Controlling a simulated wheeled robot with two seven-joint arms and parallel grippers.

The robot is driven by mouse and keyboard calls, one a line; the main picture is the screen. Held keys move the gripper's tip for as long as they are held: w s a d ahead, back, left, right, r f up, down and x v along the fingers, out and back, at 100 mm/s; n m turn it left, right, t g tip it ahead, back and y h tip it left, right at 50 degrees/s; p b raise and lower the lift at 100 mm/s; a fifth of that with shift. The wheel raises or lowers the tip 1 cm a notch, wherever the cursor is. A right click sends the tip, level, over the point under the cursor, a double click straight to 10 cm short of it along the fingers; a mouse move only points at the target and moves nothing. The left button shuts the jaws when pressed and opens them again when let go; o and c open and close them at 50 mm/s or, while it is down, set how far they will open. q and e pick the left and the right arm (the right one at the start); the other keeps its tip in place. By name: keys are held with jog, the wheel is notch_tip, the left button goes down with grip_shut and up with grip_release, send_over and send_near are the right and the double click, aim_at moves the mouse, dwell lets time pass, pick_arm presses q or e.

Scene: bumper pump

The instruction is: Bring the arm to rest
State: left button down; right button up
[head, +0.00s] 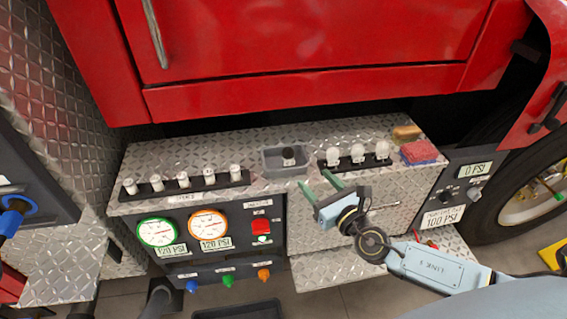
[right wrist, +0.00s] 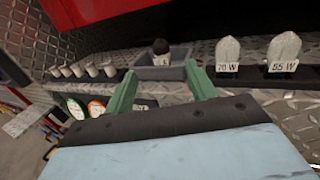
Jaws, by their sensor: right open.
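My right gripper (head: 319,186) is in front of the diamond-plate bumper's upper edge, just below the grey bin. In the right wrist view its two green fingers (right wrist: 162,92) are spread apart with nothing between them. The arm comes in from the lower right in the head view. The grey bin (head: 270,171) on the bumper holds a small dark-topped bulb (head: 288,156); the bin also shows beyond the fingertips in the right wrist view (right wrist: 180,72). My left gripper is not in the head view.
A black rack of small white-topped pieces (head: 184,191) stands left on the bumper (head: 240,143). A rack of white bulbs (head: 357,153) stands right of the bin, beside a red-and-blue sponge (head: 419,151) and a tan block (head: 406,132). Below is a gauge panel (head: 215,245). A red truck body rises behind.

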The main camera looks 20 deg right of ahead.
jog(key=shift+f, duration=0.1)
dwell(0.3)
jog(key=s+d+f+m+g+h, duration=0.2)
jog(key=d+f+m, duration=0.15)
jog(key=f, duration=0.45)
jog(key=s+d+f+m+g+h, duration=0.1)
jog(key=d+f+m+g, duration=0.15)
jog(key=f+m, duration=0.4)
jog(key=s+f+m+g+h, duration=0.1)
jog(key=s+f+m+g, duration=0.25)
jog(key=s+f, duration=0.35)
jog(key=s+f+m+g, duration=0.2)
jog(key=s+f+m, duration=0.25)
jog(key=f, duration=0.55)
jog(key=s+a+f+m+g, duration=0.2)
jog(key=s+a+f+m, duration=0.1)
jog(key=s, duration=0.5)
jog(key=s+a+f+m+g+y+b, duration=0.1)
jog(key=s+a+f+m+g, duration=0.1)
jog(key=s+f+m, duration=0.4)
jog(key=s+a+f+m+g+y, duration=0.1)
jog(key=s+a+f+m+g, duration=0.2)
jog(key=s, duration=0.9)
notch_tip(320, 180, down, 2)
jog(key=a+m, duration=0.2)
jog(key=m, duration=0.2)
jog(key=shift+s+f+m, duration=0.15)
jog(key=shift+s+m, duration=0.05)
jog(key=shift+m, duration=0.1)
